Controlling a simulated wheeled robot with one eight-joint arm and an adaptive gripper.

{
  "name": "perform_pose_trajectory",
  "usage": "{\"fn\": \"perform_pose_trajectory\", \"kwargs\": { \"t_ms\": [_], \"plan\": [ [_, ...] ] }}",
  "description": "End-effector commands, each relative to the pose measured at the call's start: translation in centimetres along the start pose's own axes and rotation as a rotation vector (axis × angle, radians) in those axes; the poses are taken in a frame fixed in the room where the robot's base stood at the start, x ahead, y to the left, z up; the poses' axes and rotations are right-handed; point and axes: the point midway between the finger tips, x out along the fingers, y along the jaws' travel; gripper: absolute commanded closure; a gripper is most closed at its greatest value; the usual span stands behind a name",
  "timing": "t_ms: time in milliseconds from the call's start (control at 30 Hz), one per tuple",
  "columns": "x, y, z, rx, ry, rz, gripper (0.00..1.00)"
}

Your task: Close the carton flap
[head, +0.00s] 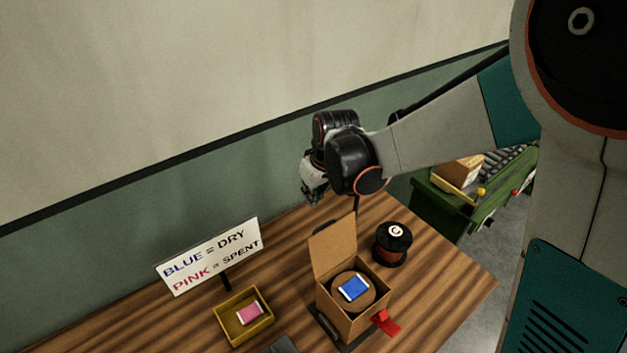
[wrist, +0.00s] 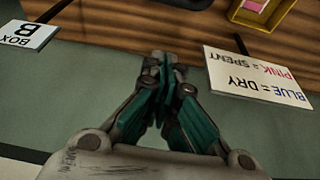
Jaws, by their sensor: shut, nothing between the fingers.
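The carton (head: 347,308) stands open on the wooden table in the head view. Its flap (head: 333,248) stands up along the back-left side. A blue-and-white packet (head: 353,288) lies on a round brown thing inside the carton. My gripper (head: 314,194) is above the table, beyond the flap and higher than it, apart from the carton. In the wrist view my gripper (wrist: 163,62) has its fingers together with nothing between them. The carton is not in the wrist view.
A sign (head: 210,256) reads "BLUE = DRY, PINK = SPENT". A yellow tray (head: 229,332) holds a pink packet (head: 249,313). A "BOX B" sign (wrist: 26,34) shows in the wrist view.

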Motion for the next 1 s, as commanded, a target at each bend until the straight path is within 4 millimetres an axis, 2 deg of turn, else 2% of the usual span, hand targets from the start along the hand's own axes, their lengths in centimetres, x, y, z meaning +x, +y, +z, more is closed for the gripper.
{"fn": "perform_pose_trajectory", "kwargs": {
  "t_ms": [100, 367, 633, 1000],
  "plan": [
    [2.1, 0.1, 0.0, 0.001, 0.0, 0.001, 1.0],
    [5.8, 0.0, 0.0, 0.001, 0.0, 0.001, 1.0],
    [4.4, 0.0, 3.1, 0.001, 0.0, 0.0, 1.0],
    [4.2, 0.0, 3.8, 0.001, 0.0, 0.001, 1.0]
  ]
}}
